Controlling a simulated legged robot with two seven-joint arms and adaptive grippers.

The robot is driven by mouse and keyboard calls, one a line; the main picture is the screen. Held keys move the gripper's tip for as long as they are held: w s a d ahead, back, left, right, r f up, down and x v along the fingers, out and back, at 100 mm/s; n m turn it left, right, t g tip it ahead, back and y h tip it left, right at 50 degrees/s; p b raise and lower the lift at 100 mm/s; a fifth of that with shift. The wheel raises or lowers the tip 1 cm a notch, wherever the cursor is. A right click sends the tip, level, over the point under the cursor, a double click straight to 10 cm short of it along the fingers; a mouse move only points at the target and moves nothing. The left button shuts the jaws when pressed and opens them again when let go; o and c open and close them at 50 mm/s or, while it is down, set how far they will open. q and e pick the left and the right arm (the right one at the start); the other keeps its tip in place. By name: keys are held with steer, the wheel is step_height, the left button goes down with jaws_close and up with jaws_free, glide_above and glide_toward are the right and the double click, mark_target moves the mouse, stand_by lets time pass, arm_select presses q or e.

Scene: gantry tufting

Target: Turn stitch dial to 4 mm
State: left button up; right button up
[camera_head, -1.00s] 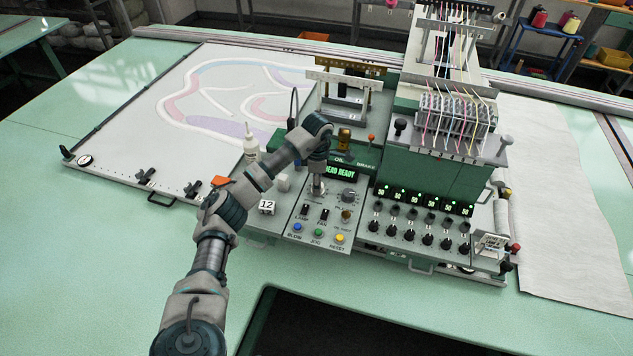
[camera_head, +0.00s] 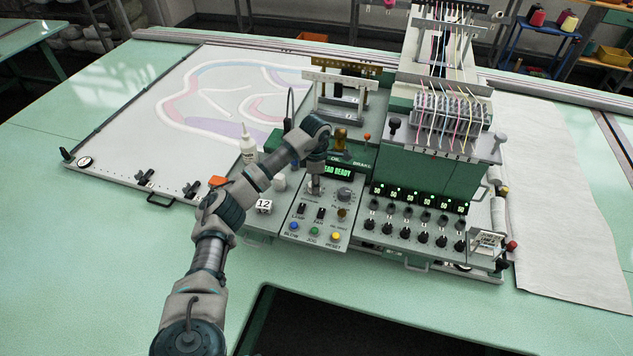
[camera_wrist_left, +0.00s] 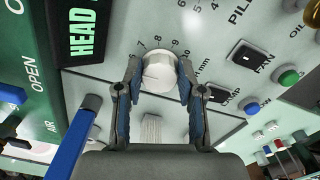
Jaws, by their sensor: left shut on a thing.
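The stitch dial is a pale round knob (camera_wrist_left: 160,72) on the grey control panel, with printed numbers such as 7, 8, 9 and 10 and "mm" around it in the left wrist view. My left gripper (camera_wrist_left: 158,88) is shut on this knob, one blue-padded finger on each side. In the head view the left gripper (camera_head: 314,188) points down at the panel (camera_head: 312,222), and it and the wrist hide the dial. The dial's pointer is too faint to read. My right gripper is not in view.
A green "HEAD READY" display (camera_head: 338,171) sits just behind the gripper. A pile knob (camera_head: 344,195), the lamp and fan switches and coloured buttons (camera_head: 314,231) are close by. A white bottle (camera_head: 249,150) and a block marked 12 (camera_head: 264,206) stand left of the panel.

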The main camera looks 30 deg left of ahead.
arm_select(q)
steer(key=n+p, duration=0.1)
steer(key=n, duration=0.2)
steer(key=shift+a, duration=0.2)
steer(key=n+p, duration=0.1)
steer(key=n, duration=0.1)
steer(key=shift+n, duration=0.4)
steer(key=n+p, duration=0.1)
steer(key=n, duration=0.2)
steer(key=shift+f, duration=0.1)
steer(key=shift+f+n+p, duration=0.1)
steer(key=shift+n+p, duration=0.2)
steer(key=shift+n, duration=1.4)
steer(key=shift+s, duration=0.1)
steer(key=o, duration=1.1)
steer(key=shift+o, duration=0.2)
steer(key=shift+a, duration=0.1)
